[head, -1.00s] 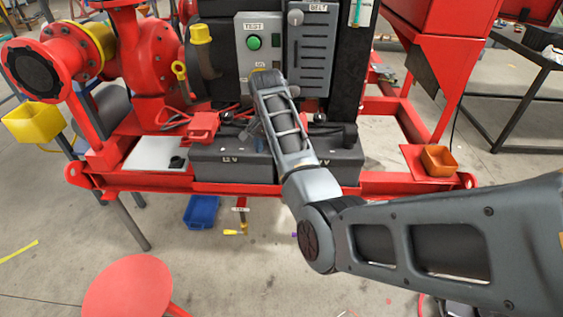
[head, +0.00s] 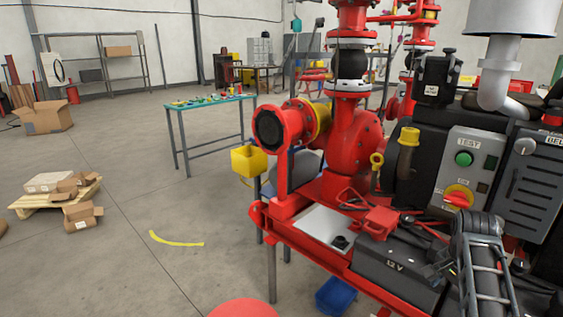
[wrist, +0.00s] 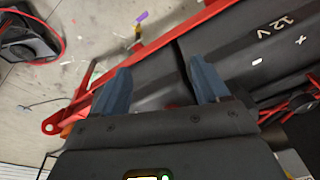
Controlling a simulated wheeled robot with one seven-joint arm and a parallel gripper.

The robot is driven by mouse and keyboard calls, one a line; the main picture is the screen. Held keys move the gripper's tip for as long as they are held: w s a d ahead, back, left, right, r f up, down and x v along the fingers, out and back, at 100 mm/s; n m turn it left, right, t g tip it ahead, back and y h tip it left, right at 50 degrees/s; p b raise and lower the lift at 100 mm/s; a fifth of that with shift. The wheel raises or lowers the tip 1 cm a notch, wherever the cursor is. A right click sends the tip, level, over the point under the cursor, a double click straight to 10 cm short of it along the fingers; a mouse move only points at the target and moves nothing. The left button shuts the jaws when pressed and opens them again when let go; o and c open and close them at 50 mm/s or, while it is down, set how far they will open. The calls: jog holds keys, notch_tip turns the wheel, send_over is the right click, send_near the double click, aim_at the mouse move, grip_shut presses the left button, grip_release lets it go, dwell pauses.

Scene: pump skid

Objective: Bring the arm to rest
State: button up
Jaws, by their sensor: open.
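My arm (head: 482,262) shows at the lower right of the head view, in front of the pump skid. My gripper (wrist: 162,85) shows in the wrist view with its two blue-grey fingers wide apart and nothing between them. Beyond the fingers lie the dark 12 V battery (wrist: 250,40) and the red skid rail (wrist: 150,48). In the head view the battery (head: 395,268) sits on the skid, left of my arm. I cannot tell how far the fingers are from the battery. The fingertips are not clear in the head view.
The control box with the green TEST button (head: 464,158) and a red-yellow rotary switch (head: 458,196) stands behind my arm. A blue bin (head: 335,296) is below the rail. The floor to the left is largely open.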

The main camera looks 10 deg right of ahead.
jog(key=s+a+f+n+t+h, duration=0.2)
jog(key=s+a+f+n+t, duration=0.15)
jog(key=s+f, duration=0.75)
jog(key=s+a+n+t, duration=0.45)
jog(key=s+a, duration=0.35)
jog(key=s, duration=0.4)
jog(key=s+a+r+n+t+y, duration=0.2)
jog(key=s+a+r+n, duration=0.3)
jog(key=s+a+r, duration=0.5)
jog(key=s+a+r+n+t, duration=0.1)
jog(key=s+a+r+t, duration=0.1)
jog(key=s+r, duration=0.3)
jog(key=s+a+r+t+y, duration=0.1)
jog(key=s+a+r+t, duration=0.1)
jog(key=s+r, duration=0.3)
notch_tip(320, 180, up, 4)
jog(key=shift+a+r+n+y, duration=0.2)
jog(key=shift+r+n+y, duration=0.1)
jog(key=shift+n, duration=0.1)
jog(key=shift+f, duration=0.1)
